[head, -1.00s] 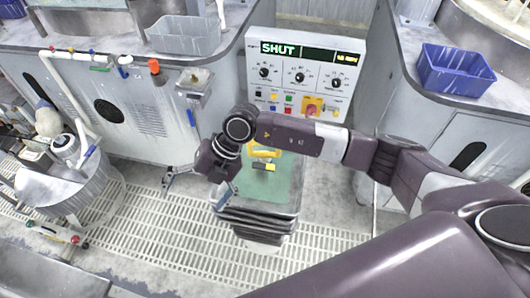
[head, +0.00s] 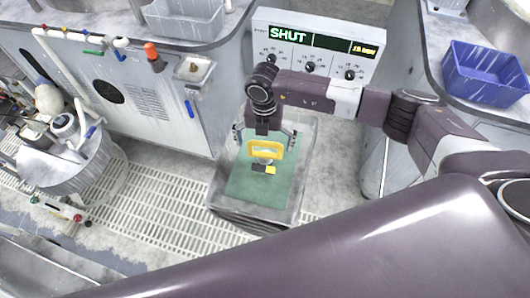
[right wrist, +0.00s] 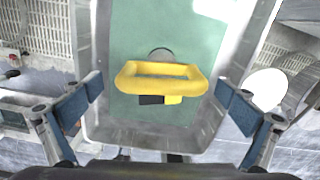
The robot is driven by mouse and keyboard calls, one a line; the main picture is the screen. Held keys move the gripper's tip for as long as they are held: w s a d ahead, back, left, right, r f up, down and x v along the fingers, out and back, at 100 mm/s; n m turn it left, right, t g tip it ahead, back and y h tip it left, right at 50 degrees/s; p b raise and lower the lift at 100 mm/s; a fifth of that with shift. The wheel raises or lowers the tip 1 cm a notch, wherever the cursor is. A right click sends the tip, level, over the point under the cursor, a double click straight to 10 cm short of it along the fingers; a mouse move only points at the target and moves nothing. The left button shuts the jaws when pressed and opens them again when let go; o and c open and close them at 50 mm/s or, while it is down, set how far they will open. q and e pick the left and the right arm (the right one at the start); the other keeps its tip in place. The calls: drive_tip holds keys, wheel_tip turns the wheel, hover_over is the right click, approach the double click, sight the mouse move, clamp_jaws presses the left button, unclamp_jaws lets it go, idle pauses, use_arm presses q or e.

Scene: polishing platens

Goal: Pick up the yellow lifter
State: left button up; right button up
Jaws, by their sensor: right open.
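The yellow lifter (head: 265,149) is a yellow loop-shaped handle over a grey tray (head: 216,185) with a green floor. In the right wrist view the lifter (right wrist: 160,88) lies crosswise near the middle, with a small black and yellow block showing at its near side. My right gripper (head: 265,133) is open and empty above the tray. Its two fingers stand apart, one on each side of the lifter; in the wrist view (right wrist: 159,87) gaps show between the fingers and the handle's ends. The lifter's underside is hidden. My left gripper is not in view.
A control panel (head: 345,45) reading SHUT stands behind the tray. A blue bin (head: 485,75) sits on the right bench. A grey cabinet (head: 140,100) stands at left, with a round drum (head: 85,175) holding tools. Grating floor (head: 150,205) lies left of the tray.

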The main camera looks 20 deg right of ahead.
sight(264, 153)
wheel_tip(264, 153, down, 3)
drive_tip(key=shift+d+r+p, duration=0.15)
drive_tip(key=shift+r+p, duration=0.05)
drive_tip(key=shift+p, duration=0.1)
drive_tip(key=shift+f, duration=0.45)
drive_tip(key=c, duration=1.5)
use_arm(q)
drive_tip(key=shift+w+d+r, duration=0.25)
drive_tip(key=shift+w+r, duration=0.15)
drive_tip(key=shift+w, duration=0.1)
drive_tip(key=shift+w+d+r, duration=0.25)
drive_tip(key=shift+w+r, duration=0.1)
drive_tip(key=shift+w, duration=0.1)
use_arm(e)
drive_tip(key=shift+w+r, duration=0.15)
drive_tip(key=shift+c, duration=0.9)
